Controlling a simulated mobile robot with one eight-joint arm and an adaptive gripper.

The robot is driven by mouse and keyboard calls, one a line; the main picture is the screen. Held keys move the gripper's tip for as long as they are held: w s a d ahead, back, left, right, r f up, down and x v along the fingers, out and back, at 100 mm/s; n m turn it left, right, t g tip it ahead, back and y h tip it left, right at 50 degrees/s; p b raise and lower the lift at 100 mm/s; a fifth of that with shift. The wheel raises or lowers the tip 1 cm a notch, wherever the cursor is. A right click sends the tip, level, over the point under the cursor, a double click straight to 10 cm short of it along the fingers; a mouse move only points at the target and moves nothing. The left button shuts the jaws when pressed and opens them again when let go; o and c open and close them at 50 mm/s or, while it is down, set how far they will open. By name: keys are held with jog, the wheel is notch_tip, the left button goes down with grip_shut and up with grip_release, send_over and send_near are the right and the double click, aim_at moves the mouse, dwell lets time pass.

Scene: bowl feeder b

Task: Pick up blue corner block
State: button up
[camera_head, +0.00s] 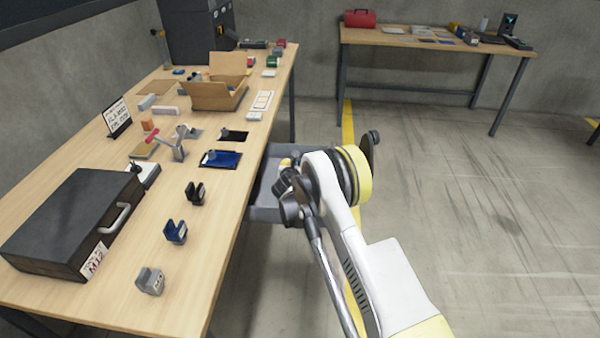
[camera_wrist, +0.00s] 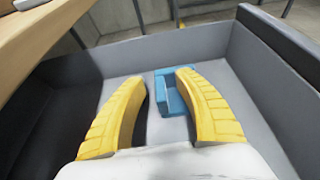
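A blue corner block (camera_wrist: 170,100) lies on the floor of an open grey drawer in the wrist view. My gripper (camera_wrist: 160,80) has two yellow curved fingers, spread apart with nothing held between them. The block appears between the fingertips and beyond them, nearer the right finger, which hides part of its right side. The depth gap between fingers and block is hard to judge. In the head view my arm reaches over the drawer (camera_head: 265,213), and the block is not visible there. A darker blue notched block (camera_head: 175,232) stands on the table.
The drawer's walls (camera_wrist: 262,85) surround the gripper closely. The wooden table (camera_head: 215,255) edge is on the left. A grey block (camera_head: 150,281), a black block (camera_head: 195,193) and a black case (camera_head: 75,220) stand on it. Open floor lies to the right.

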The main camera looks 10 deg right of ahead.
grip_shut()
jog(key=shift+r, duration=0.1)
